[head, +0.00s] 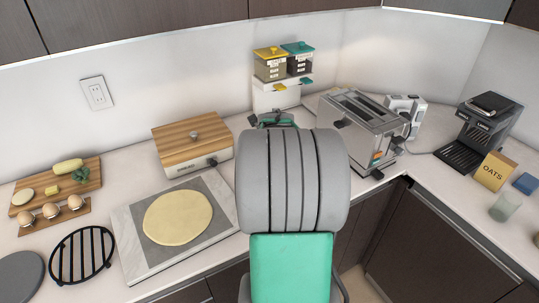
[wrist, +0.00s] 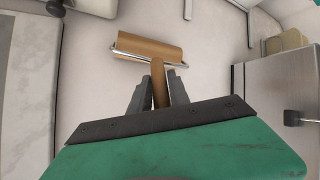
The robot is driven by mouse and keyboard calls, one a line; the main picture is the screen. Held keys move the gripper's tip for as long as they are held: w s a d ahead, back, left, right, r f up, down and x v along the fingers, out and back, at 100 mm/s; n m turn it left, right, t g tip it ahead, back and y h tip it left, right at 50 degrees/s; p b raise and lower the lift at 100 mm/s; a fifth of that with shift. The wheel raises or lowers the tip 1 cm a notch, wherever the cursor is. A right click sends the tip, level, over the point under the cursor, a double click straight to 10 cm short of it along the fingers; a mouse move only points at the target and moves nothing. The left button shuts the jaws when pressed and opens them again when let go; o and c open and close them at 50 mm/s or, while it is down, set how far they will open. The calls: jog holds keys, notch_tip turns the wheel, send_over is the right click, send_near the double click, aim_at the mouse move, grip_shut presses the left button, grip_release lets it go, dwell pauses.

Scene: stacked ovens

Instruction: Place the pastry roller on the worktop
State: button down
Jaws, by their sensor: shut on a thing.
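The pastry roller (wrist: 148,46) shows in the wrist view, with a brown wooden barrel, a metal frame and a wooden handle. My gripper (wrist: 160,78) is shut on the handle, one grey finger on each side. The barrel lies beyond the fingertips. Pale worktop (wrist: 95,88) shows behind and around the roller; I cannot tell whether the roller touches it. In the head view, the worktop (head: 126,167) runs along the wall and round the corner. There my own arm hides the gripper and the roller.
A slab with flat dough (head: 178,217) and a wood-topped box (head: 193,147) stand left of my arm. A toaster (head: 363,130) stands right, near a coffee machine (head: 480,130). A rack with lidded containers (head: 284,65) is behind. Eggs and a black trivet (head: 84,254) sit far left.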

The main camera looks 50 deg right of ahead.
jog(key=shift+s+a+f+b, duration=0.1)
jog(key=shift+a+f+b, duration=0.05)
jog(key=shift+f+b, duration=0.45)
jog(key=c, duration=1.6)
grip_release()
jog(key=shift+f, duration=0.25)
jog(key=o, duration=0.4)
jog(key=shift+r, duration=0.2)
jog(key=shift+c, duration=0.2)
jog(key=shift+r, duration=0.1)
